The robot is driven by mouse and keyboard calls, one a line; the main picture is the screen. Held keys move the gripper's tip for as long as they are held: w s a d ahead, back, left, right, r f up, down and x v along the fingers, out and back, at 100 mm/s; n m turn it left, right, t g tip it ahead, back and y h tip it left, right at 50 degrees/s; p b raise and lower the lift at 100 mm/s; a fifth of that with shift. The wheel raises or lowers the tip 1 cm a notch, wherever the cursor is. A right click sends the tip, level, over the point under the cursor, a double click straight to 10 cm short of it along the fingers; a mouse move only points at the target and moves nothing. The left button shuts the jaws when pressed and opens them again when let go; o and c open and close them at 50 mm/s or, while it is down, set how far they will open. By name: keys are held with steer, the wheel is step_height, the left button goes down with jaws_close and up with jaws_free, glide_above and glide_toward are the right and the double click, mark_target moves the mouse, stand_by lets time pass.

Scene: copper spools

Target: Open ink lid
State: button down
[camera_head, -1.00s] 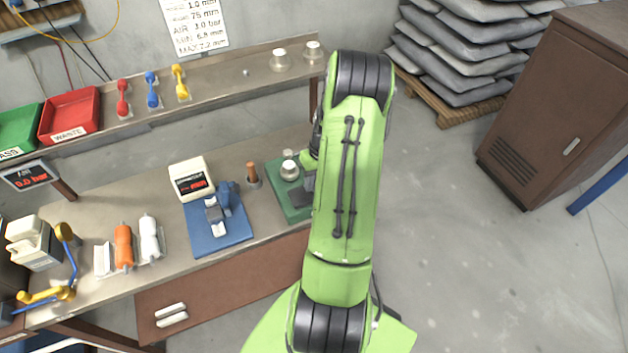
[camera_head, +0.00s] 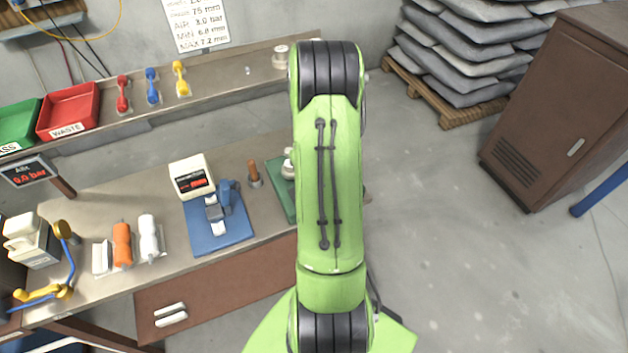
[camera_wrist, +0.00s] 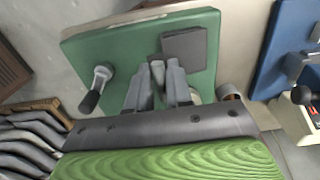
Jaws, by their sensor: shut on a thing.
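A green base plate (camera_wrist: 110,50) fills much of the wrist view and carries a dark grey square block (camera_wrist: 184,45). My gripper (camera_wrist: 158,68) reaches over this plate, its fingers close together beside the block. A small grey piece shows between the fingertips; I take it to be the ink lid, but the fingers hide most of it. I cannot tell how far it is lifted or tilted. In the head view, the green plate (camera_head: 280,185) and a silver knob-like part (camera_head: 288,165) are partly covered by my arm; my gripper is hidden there.
A lever with a black handle (camera_wrist: 92,95) stands on the plate's left in the wrist view. A blue fixture plate (camera_head: 215,235) and a copper post (camera_head: 254,172) lie left of the green plate in the head view. A shelf (camera_head: 220,85) runs behind.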

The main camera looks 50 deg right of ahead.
mark_target(293, 195)
steer(key=r+h+b, duration=0.1)
steer(key=w+a+r+g+h, duration=0.1)
steer(key=h, duration=0.1)
steer(key=shift+w+a+g+b, duration=0.3)
steer(key=shift+b, duration=0.05)
steer(key=shift+w+a+r+g+h, duration=0.25)
steer(key=shift+a+g+h, duration=0.3)
steer(key=shift+h, duration=0.35)
steer(key=a+h, duration=0.1)
steer(key=w+g+h, duration=0.1)
steer(key=shift+a+r+h+b, duration=0.2)
steer(key=shift+a+h+b, duration=0.1)
steer(key=shift+a+b, duration=0.1)
steer(key=shift+w+a+g+h, duration=0.4)
steer(key=shift+a+g+h, duration=0.4)
steer(key=shift+h, duration=0.1)
steer(key=shift+s+a+f, duration=0.1)
steer(key=shift+s+f, duration=0.05)
steer(key=shift+f, duration=0.15)
